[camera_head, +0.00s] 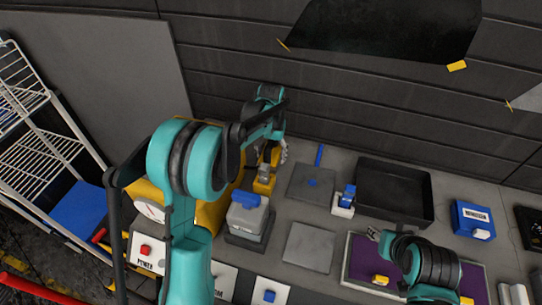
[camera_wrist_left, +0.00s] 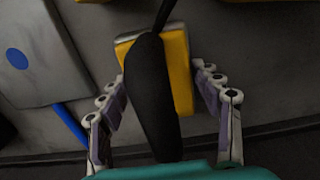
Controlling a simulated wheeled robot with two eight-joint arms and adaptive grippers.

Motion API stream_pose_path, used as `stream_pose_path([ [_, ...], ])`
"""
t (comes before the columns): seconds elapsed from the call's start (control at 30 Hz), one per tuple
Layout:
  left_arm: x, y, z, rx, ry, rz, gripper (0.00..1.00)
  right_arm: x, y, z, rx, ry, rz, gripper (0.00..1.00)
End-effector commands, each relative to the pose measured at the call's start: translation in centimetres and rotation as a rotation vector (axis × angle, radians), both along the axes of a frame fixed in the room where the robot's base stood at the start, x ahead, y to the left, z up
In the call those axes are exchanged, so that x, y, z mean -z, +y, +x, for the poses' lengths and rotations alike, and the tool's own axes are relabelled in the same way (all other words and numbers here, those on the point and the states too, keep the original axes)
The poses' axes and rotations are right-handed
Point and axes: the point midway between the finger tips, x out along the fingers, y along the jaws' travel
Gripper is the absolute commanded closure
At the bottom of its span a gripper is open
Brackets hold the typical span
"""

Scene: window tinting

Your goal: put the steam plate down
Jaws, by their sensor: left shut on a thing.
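My left gripper (camera_head: 275,152) is beyond the grey-and-blue box, left of the grey plate with a blue dot. In the left wrist view its fingers (camera_wrist_left: 163,100) are on both sides of the steam plate, a yellow block with a grey edge (camera_wrist_left: 178,65) and a black handle, and are shut on it. In the head view the yellow block (camera_head: 264,182) shows below the gripper. I cannot tell if it touches the bench. My right gripper (camera_head: 374,235) is over the left part of the purple mat (camera_head: 362,262); its fingers are too small to read.
The grey plate with a blue dot (camera_head: 306,192) lies right of the steam plate, with a blue stick (camera_head: 319,155) behind. A plain grey plate (camera_head: 309,248) lies in front. A black tray (camera_head: 395,192) and a blue box (camera_head: 472,217) stand right. The grey-and-blue box (camera_head: 247,222) stands close by.

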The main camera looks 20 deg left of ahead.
Motion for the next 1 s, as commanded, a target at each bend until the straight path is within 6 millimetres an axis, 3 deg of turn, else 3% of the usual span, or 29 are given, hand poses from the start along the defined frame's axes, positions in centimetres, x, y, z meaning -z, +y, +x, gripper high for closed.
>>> stream_pose_path([
  [0.3,0.3,0.0,0.0,0.0,0.0,0.0,0.81,0.2,0.0,0.0,0.0,0.0,0.0,0.6],
  [0.33,0.2,0.0,0.0,0.0,0.0,0.0,0.31,0.1,0.0,0.0,0.0,0.0,0.0,0.6],
  [0.4,0.2,0.0,0.0,0.0,0.0,0.0,0.15,0.1,0.0,0.0,0.0,0.0,0.0,0.6],
  [0.77,-0.2,0.0,0.0,0.0,0.0,0.0,0.15,-0.2,0.0,0.0,0.0,0.0,0.0,0.6],
  [0.87,-1.4,0.0,0.0,0.0,0.0,0.0,0.15,-0.6,0.0,0.0,0.0,0.0,0.0,0.6],
  [1.0,-4.3,0.0,0.0,0.0,0.0,0.0,0.15,-1.6,0.0,0.0,0.0,0.0,0.0,0.6],
])
